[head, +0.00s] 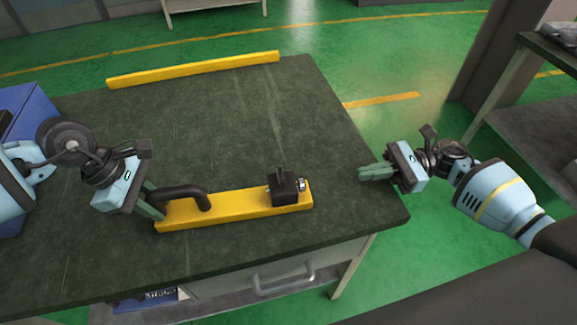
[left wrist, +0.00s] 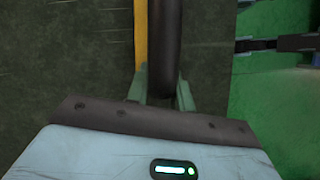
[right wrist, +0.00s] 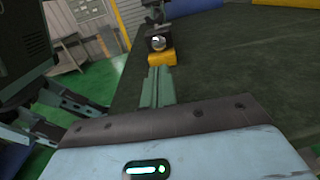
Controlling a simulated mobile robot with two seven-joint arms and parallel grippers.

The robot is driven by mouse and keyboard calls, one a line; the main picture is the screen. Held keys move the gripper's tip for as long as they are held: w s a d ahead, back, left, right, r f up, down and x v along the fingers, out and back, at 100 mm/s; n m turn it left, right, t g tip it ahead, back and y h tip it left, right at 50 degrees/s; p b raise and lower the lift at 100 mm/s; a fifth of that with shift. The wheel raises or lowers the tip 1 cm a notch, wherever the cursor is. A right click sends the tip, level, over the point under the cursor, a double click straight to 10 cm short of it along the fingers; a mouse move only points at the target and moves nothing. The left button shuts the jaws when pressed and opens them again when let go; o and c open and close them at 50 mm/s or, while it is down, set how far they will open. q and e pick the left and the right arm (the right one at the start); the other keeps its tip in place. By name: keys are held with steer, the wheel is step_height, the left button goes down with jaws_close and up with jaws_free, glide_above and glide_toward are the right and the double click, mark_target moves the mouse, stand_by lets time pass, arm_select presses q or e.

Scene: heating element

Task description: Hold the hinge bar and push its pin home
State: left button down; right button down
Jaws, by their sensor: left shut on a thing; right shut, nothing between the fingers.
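The yellow hinge bar (head: 235,208) lies flat near the table's front edge. A black handle (head: 183,190) rises from its left part, and a black block (head: 283,186) sits near its right end. A silvery pin (head: 301,184) sticks out of the block's right side; its round end faces the camera in the right wrist view (right wrist: 158,42). My left gripper (head: 156,200) is shut on the handle, which lies between its fingers in the left wrist view (left wrist: 168,45). My right gripper (head: 362,172) is shut and empty, right of the pin and apart from it, pointing toward it.
A yellow rail (head: 195,68) runs along the table's back edge. A blue box (head: 32,108) stands at the left. The dark tabletop (head: 220,130) is clear behind the bar. A shelf (head: 530,110) stands at the far right, with green floor between it and the table.

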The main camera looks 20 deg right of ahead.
steer(key=shift+d, duration=1.1)
arm_select(q)
steer(key=c, duration=1.1)
jaws_free()
steer(key=shift+c, duration=0.2)
steer(key=shift+a+r, duration=0.1)
steer(key=shift+r, duration=0.05)
steer(key=v, duration=1.1)
steer(key=shift+r, duration=0.4)
steer(key=shift+w+a, duration=0.1)
steer(key=shift+a, duration=0.05)
arm_select(e)
steer(key=shift+s, duration=0.1)
